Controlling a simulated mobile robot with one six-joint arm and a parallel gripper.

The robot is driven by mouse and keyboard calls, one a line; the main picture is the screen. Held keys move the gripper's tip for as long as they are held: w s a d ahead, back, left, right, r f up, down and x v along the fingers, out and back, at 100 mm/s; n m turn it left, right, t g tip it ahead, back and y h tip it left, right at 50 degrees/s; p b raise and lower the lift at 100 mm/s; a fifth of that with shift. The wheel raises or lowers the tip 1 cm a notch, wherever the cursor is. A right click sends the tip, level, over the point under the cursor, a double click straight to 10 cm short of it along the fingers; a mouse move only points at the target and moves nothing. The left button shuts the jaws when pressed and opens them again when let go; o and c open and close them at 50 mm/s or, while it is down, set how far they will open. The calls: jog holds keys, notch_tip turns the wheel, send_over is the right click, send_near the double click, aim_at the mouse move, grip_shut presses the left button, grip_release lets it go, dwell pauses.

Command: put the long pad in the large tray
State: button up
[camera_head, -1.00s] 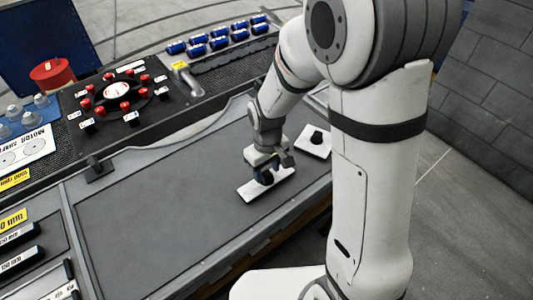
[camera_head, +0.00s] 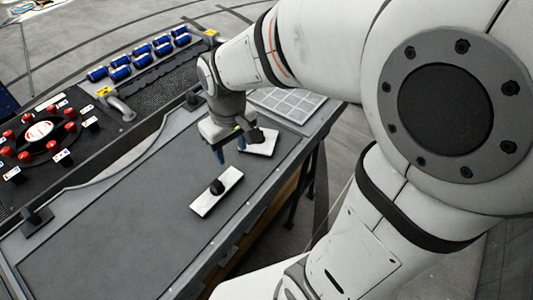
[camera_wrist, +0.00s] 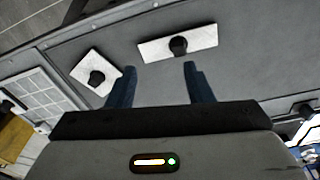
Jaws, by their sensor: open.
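The long pad (camera_head: 206,203) is a white rectangular plate with a black knob. It lies flat on the dark grey table, and it also shows in the wrist view (camera_wrist: 206,37). My gripper (camera_head: 230,150) is open and empty above the table, between the long pad and a shorter white pad. In the wrist view its two blue fingers (camera_wrist: 160,68) are apart, and the long pad lies beyond the tips. A pale gridded tray (camera_head: 290,103) is at the table's far right end, partly hidden by my arm; part of it shows in the wrist view (camera_wrist: 38,98).
The shorter white pad (camera_head: 258,149) with a black knob lies between the long pad and the gridded tray. A black clamp-like block (camera_head: 37,218) stands at the table's left. Blue cylinders (camera_head: 120,73) and a panel of red knobs (camera_head: 40,130) line the back.

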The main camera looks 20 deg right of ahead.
jog(key=s+d+r+m+t, duration=0.2)
jog(key=s+d+r+m, duration=0.1)
jog(key=s+d, duration=0.4)
jog(key=shift+s+r+m, duration=0.25)
jog(key=shift+s+m, duration=0.45)
jog(key=shift+s, duration=0.1)
